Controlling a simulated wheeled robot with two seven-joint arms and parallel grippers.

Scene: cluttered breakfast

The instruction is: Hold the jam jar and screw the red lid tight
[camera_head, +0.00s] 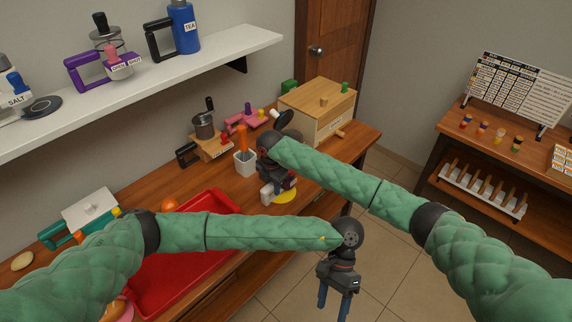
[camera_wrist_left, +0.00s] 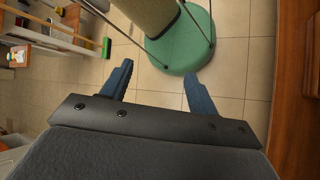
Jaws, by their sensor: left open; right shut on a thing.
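My right gripper (camera_head: 273,192) is over the wooden counter, beside a yellow disc (camera_head: 287,196). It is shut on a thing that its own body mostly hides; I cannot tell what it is. My left gripper (camera_head: 335,302) is open and empty, pointing down past the counter's front edge above the tiled floor. I cannot make out the jam jar or the red lid for certain in either view.
A red tray (camera_head: 222,205) lies on the counter (camera_head: 325,158), partly behind my left arm. A white shelf (camera_head: 150,88) hangs above.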

